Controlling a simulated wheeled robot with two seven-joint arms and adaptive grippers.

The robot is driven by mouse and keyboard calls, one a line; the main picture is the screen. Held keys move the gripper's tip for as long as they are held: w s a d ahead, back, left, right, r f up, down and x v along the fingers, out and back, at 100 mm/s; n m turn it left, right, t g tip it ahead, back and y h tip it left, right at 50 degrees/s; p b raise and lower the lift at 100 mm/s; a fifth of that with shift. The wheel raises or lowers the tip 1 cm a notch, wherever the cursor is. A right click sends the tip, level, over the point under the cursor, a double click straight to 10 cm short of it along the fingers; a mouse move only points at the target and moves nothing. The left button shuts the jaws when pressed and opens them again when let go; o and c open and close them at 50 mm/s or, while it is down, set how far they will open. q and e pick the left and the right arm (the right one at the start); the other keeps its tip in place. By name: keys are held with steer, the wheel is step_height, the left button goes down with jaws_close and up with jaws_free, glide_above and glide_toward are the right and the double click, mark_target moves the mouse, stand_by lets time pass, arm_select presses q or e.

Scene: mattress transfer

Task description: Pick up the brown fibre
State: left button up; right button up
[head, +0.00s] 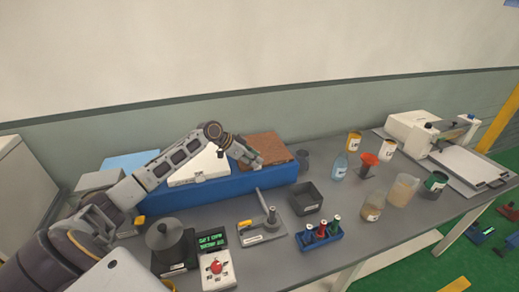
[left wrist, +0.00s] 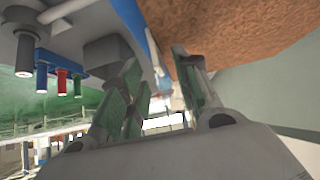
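The brown fibre (head: 266,145) is a flat, rough brown sheet. It lies at the right end of the blue block (head: 238,184) in the head view. It also fills the upper right of the left wrist view (left wrist: 245,28), close to the fingers. My left gripper (head: 250,157) is at the fibre's left edge in the head view. In the left wrist view its fingers (left wrist: 157,92) are apart, with a gap between them, and one overlaps the fibre's edge; I cannot tell whether it touches. My right gripper is not in view.
A white piece (head: 199,167) lies on the blue block beside the fibre. In front stand a dark square bin (head: 305,199), a blue rack of coloured tubes (head: 320,236) and a lever device (head: 262,225). Bottles and beakers stand to the right, before a white machine (head: 418,133).

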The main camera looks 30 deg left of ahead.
arm_select(q)
steer(key=shift+w+d+f, duration=0.25)
steer(key=shift+w+f, duration=0.1)
steer(key=shift+f, duration=0.15)
jaws_close()
